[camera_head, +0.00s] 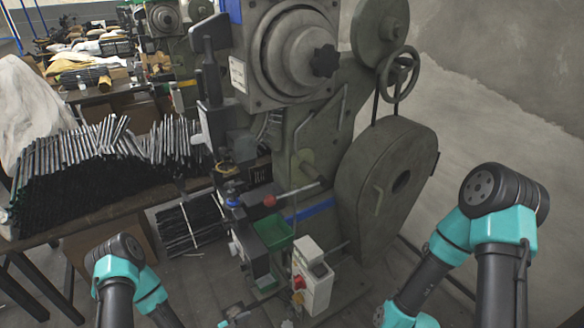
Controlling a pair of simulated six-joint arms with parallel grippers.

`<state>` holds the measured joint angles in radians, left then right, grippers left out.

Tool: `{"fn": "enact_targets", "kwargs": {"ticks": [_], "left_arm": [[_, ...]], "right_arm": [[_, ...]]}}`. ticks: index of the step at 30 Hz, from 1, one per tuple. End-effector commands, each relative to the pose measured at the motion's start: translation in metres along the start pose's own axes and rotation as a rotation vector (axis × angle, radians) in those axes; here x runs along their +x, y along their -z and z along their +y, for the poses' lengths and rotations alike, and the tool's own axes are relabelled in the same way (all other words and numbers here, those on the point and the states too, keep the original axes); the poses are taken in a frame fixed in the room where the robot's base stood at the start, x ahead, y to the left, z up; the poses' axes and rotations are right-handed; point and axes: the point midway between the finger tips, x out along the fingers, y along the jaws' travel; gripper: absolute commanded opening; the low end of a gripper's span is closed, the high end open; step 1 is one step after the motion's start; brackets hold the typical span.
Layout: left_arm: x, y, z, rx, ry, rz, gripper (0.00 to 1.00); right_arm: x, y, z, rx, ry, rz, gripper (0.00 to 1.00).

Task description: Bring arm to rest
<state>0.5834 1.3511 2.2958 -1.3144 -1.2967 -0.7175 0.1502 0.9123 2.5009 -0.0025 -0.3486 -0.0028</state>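My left arm shows at the bottom left, with a dark and teal elbow (118,258) and links running down out of the frame. My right arm shows at the right, with its large dark and teal elbow (503,205) raised and a link slanting down to a teal joint (405,316) at the bottom edge. Small teal and dark parts show at the bottom edge in front of the press; I cannot tell whether they belong to my grippers. No fingertips or held object can be made out. The grey-green rivet press (310,150) stands between the arms.
A green tray (273,232) and a grey control box (312,277) with a red button sit low on the press. A table at the left bears a large pile of dark rods (85,180). A rod bundle (190,224) lies behind. A pale wall (500,110) is at the right.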

Motion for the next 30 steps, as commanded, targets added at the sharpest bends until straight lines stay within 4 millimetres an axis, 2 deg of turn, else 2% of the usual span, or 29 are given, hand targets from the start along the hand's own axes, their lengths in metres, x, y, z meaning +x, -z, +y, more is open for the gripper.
{"fn": "enact_targets", "kwargs": {"ticks": [7,14,19,24,30], "left_arm": [[-0.006,-0.005,-0.017,-0.171,0.036,-0.323,0.68],[-0.031,0.002,-0.021,-0.42,0.158,-0.649,0.68],[-0.055,0.019,-0.011,-0.633,0.291,-0.85,0.68],[-0.079,0.044,0.01,-0.859,0.441,-1.006,0.68],[-0.093,0.063,0.03,-1.027,0.551,-1.09,0.68]], "right_arm": [[0.0,0.0,0.0,0.0,0.0,0.0,0.43],[0.0,0.0,0.0,0.0,0.0,0.0,0.43],[0.0,0.0,0.0,0.0,0.0,0.0,0.43],[0.0,0.0,0.0,0.0,0.0,0.0,0.43],[0.0,0.0,0.0,0.0,0.0,0.0,0.43]]}}
